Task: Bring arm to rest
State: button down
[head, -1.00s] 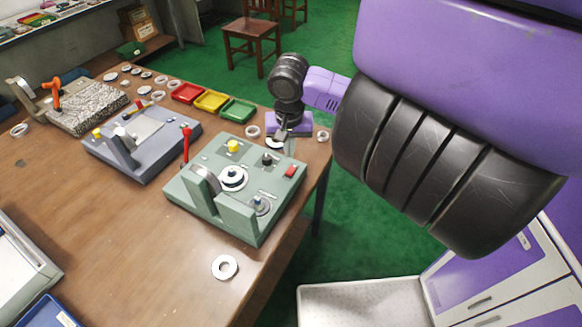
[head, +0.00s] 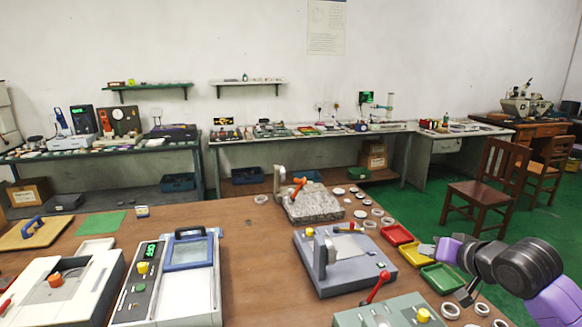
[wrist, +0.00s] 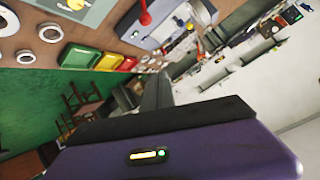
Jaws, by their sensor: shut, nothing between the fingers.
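My gripper (head: 427,250) is at the right of the head view, raised near the table's right edge by the coloured trays. Its purple body and black joints show there. In the wrist view its dark fingers (wrist: 156,92) are together, with nothing held between them. The fingers point out over the room, clear of the table's things.
The wooden table (head: 255,270) carries a green fixture (head: 375,318), a grey-blue fixture (head: 345,275), a granite block (head: 312,205), red (head: 397,234), yellow (head: 416,254) and green trays (head: 442,278), and several rings. A chair (head: 488,190) stands on the green floor.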

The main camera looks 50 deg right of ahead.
jog(key=w+a+r+n+t+h, duration=0.1)
jog(key=w+a+r+t, duration=0.2)
jog(key=w+r, duration=0.3)
jog(key=w+a+r+n+t+h, duration=0.1)
jog(key=w+a+r+t, duration=0.2)
jog(key=r, duration=0.4)
jog(key=w+a+r+m+t+h, duration=0.2)
jog(key=a+r+t+h, duration=0.15)
jog(key=a+r, duration=0.2)
jog(key=s+a+f+g, duration=0.1)
jog(key=s+a+f, duration=0.2)
jog(key=a+f, duration=0.3)
jog(key=s+a+f+n+g, duration=0.1)
jog(key=s+a+f, duration=0.1)
jog(key=a+f, duration=0.35)
jog(key=s+a+f+g, duration=0.1)
jog(key=s+a+f, duration=0.25)
jog(key=a, duration=0.45)
jog(key=s+a+f+n+g+y, duration=0.1)
jog(key=s+a+f+n+y, duration=1)
jog(key=s+a+f+y, duration=0.1)
jog(key=s+a+f, duration=0.1)
jog(key=s+a, duration=0.1)
jog(key=s, duration=0.1)
jog(key=shift+s+a, duration=0.35)
